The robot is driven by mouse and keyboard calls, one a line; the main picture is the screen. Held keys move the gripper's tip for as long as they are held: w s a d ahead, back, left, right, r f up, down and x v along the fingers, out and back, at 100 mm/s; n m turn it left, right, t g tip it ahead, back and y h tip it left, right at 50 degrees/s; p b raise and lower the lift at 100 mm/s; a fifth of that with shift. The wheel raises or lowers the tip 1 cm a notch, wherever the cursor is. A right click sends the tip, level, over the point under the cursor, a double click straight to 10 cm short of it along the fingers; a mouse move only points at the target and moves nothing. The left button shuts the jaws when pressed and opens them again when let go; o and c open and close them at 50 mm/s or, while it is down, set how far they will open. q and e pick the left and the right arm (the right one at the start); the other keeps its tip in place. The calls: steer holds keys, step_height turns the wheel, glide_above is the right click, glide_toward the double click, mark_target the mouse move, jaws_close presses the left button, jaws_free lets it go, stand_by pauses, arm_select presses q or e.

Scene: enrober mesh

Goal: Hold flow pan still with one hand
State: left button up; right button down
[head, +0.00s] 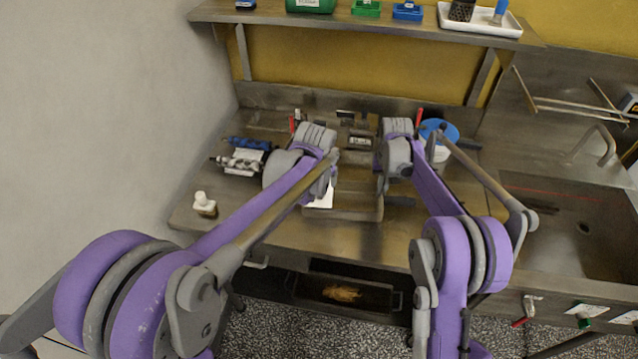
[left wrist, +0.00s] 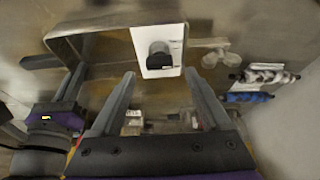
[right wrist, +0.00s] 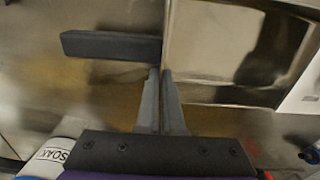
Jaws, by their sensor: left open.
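The flow pan appears to be the grey metal pan (head: 345,213) on the bench, with a dark handle (head: 400,201) on its right. Its wall also shows in the right wrist view (right wrist: 167,25). My right gripper (head: 382,183) is at the pan's right wall beside the handle; its fingers (right wrist: 160,75) are close together with the wall edge between their tips. My left gripper (left wrist: 159,75) is open above the pan's left part, with nothing between its fingers. A white card (left wrist: 150,30) with a dark round-topped piece (left wrist: 159,60) lies ahead of it. My arms hide much of the pan.
A white tub with a blue lid (head: 440,132) stands right of the pan. Blue and patterned rolls (head: 240,161) and a small white-topped bottle (head: 203,203) are at left. A sink (head: 570,225) is at right. A shelf (head: 400,22) runs above. The bench front is clear.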

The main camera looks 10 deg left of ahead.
arm_select(q)
steer(key=v, duration=0.8)
steer(key=shift+s+r, duration=0.15)
steer(key=shift+r, duration=0.1)
arm_select(e)
steer(key=c, duration=1)
jaws_free()
